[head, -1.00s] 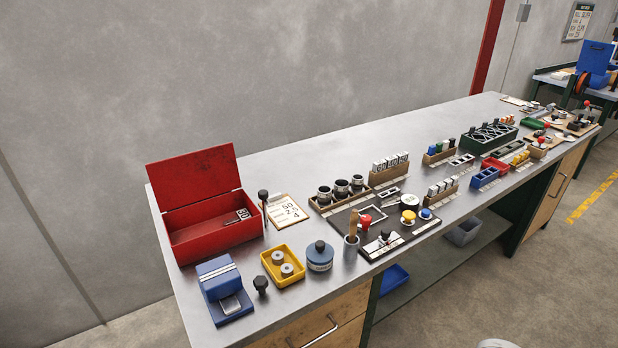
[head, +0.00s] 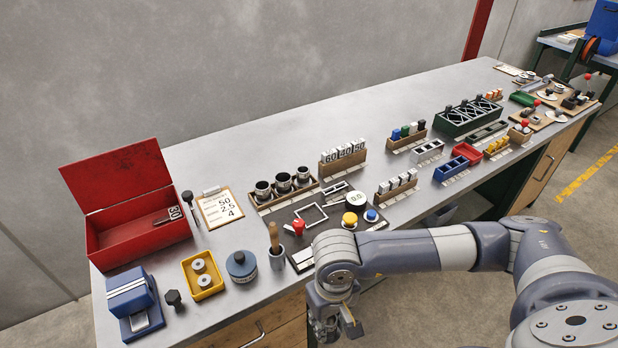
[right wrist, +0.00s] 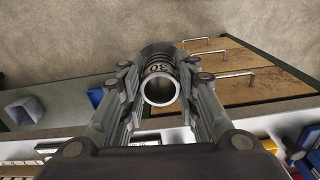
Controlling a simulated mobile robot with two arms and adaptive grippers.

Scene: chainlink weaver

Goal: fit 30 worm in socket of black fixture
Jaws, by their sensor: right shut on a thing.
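My right gripper (head: 330,325) hangs in front of the bench's front edge, at the lower middle of the head view. In the right wrist view the fingers (right wrist: 160,95) are shut on the 30 worm (right wrist: 158,85), a round hollow metal piece with a dark ridged far end and the number 30. In the head view the worm cannot be made out. The black fixture (head: 285,241) is a dark board on the bench with a red knob, a yellow button and a blue button. My right arm covers part of it, and its socket cannot be made out. My left gripper is out of view.
An open red box (head: 130,240), a yellow tray (head: 210,288), a blue round tin (head: 242,266) and a wooden rack of dark cylinders (head: 262,205) stand near the fixture. Racks and bins fill the bench's right side.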

